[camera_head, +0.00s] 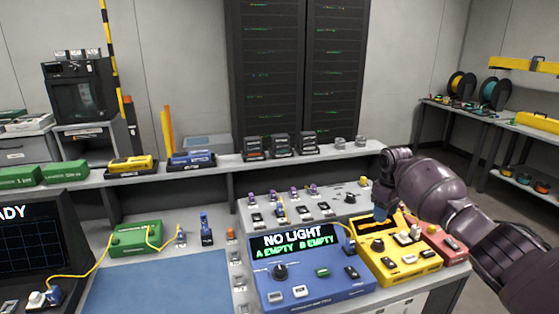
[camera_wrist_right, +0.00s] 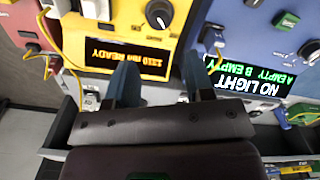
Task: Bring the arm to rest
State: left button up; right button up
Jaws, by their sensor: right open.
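My right arm (camera_head: 430,185) is dark purple and comes in from the right over the bench. Its gripper (camera_head: 382,212) is down over the back of the yellow instrument (camera_head: 392,268). In the right wrist view the two blue-grey fingers (camera_wrist_right: 162,85) are apart, with nothing held between them. They overlap the yellow instrument's lower edge, beside its display reading "1310 nm READY" (camera_wrist_right: 125,58). Whether they touch it I cannot tell. My left arm and gripper are not in view.
A blue meter (camera_head: 315,284) reading "NO LIGHT, A EMPTY, B EMPTY" stands left of the yellow instrument, a red box (camera_head: 446,243) right of it. A raised shelf (camera_head: 225,164) runs behind. A blue mat (camera_head: 160,285) is clear at left. A green box (camera_head: 135,239) carries yellow fibre.

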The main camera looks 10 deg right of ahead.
jog(key=w+a+r+t+h, duration=0.1)
jog(key=w+a+r+t, duration=0.45)
jog(key=w+t, duration=0.3)
jog(key=s+a+f+t+y, duration=0.1)
jog(key=s+a+f+t, duration=0.15)
jog(key=a, duration=0.45)
jog(key=s+a+f+t+y, duration=0.1)
jog(key=s+a+f, duration=0.1)
jog(key=s+f, duration=0.2)
jog(key=s+a+f+t, duration=0.1)
jog(key=s+a+f, duration=0.1)
jog(key=s, duration=0.7)
jog(key=s+a+f+t+y, duration=0.1)
jog(key=s+a+f+t, duration=0.1)
jog(key=s+f, duration=0.3)
jog(key=shift+s+a+f+m+y, duration=0.3)
jog(key=shift+s, duration=0.35)
jog(key=s+d+f+m+g+h, duration=0.1)
jog(key=s+f, duration=0.3)
jog(key=s, duration=0.5)
jog(key=s+d+f+m+g+h, duration=0.1)
jog(key=s+f, duration=0.4)
jog(key=s, duration=0.4)
jog(key=s+d+f+m+g, duration=0.1)
jog(key=s+f+m, duration=0.1)
jog(key=s+f, duration=0.3)
jog(key=s, duration=0.4)
jog(key=shift+f+g+h, duration=0.2)
jog(key=shift+g+h, duration=0.2)
